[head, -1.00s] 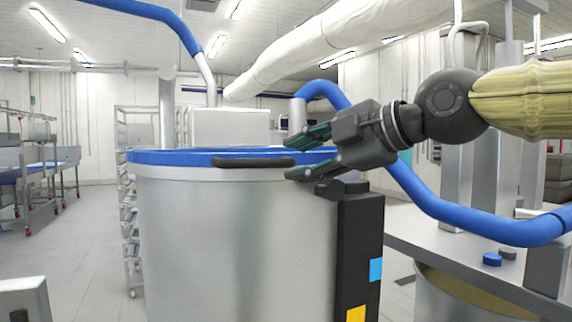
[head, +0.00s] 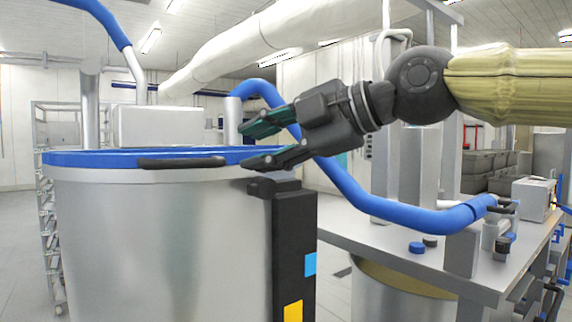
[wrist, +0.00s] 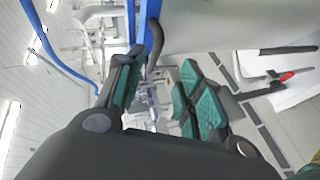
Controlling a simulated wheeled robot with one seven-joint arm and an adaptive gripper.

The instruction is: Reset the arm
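My gripper (head: 256,143) is at the middle of the head view, in front of the right part of a large steel vat's blue rim. Its two green-padded fingers point left and stand apart, with nothing between them. In the wrist view the fingers (wrist: 158,100) also show spread and empty. My arm comes in from the right edge of the head view, held roughly level.
The large steel vat (head: 160,240) with a blue rim (head: 95,159) and dark handle (head: 182,163) fills the left. A steel table (head: 375,245) with a blue knob (head: 416,248) stands right. A blue pipe (head: 350,190) runs behind my gripper. Floor shows at far left.

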